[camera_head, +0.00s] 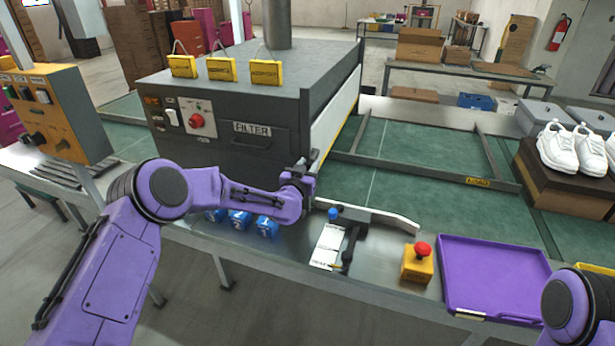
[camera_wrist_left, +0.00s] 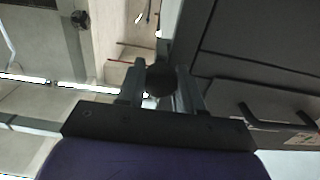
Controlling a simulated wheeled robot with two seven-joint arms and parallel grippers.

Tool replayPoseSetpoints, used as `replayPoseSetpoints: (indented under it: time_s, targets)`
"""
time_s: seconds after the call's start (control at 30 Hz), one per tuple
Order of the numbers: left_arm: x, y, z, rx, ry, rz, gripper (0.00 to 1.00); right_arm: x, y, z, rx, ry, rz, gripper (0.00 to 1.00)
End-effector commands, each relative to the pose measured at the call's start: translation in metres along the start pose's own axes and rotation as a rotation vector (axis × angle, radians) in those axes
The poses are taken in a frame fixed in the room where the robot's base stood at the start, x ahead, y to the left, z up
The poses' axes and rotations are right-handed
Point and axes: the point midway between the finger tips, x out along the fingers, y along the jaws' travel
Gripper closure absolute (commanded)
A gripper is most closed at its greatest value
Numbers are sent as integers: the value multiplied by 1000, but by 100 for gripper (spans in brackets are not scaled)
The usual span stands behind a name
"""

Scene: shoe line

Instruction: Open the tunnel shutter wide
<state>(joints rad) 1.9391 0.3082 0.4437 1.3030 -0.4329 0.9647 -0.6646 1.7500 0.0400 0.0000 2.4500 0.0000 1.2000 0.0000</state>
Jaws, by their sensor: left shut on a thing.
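The tunnel (camera_head: 255,110) is a large dark grey box with a FILTER drawer on its front. A pale panel (camera_head: 335,112), which looks like the shutter, covers much of its right end. My left gripper (camera_head: 306,170) is at the tunnel's front right corner, by the lower near edge of that panel. In the left wrist view its two fingers (camera_wrist_left: 160,88) are shut on a dark round knob (camera_wrist_left: 160,77). How the knob joins the shutter is hidden. My right gripper is out of view; only part of that arm shows at the bottom right.
Blue numbered blocks (camera_head: 238,220) sit below my left forearm. A black fixture with a blue knob (camera_head: 334,214), a red-topped button box (camera_head: 417,263) and a purple tray (camera_head: 492,275) lie to the right. White shoes (camera_head: 572,150) stand on a box at far right.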

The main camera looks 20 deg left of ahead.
Motion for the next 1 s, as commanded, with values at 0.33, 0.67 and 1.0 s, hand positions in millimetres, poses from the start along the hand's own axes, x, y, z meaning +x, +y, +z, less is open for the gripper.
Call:
replayPoseSetpoints:
  time_s: [0.33, 0.67, 1.0]
  targets:
    - [0, 0, -82, -2, 7, -2, 100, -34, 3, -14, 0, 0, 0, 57]
    - [0, 0, -97, -2, 4, -2, 100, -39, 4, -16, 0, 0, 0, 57]
    - [0, 0, -96, -2, 3, -1, 40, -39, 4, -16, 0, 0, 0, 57]
